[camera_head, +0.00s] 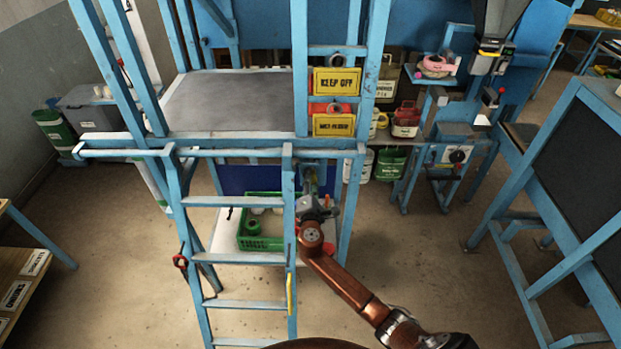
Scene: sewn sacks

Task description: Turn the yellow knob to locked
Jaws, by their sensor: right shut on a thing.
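My right arm comes in from the lower right, and its gripper (316,202) is beneath the blue frame's platform, just right of the ladder. It is shut on a small shaded, olive-yellow piece (311,181), which looks like the yellow knob. The gripper and the shadow hide most of the knob, and its setting cannot be read. A dark blue panel (245,180) stands behind, to the left. My left gripper is not in view.
Open floor (430,270) lies right.

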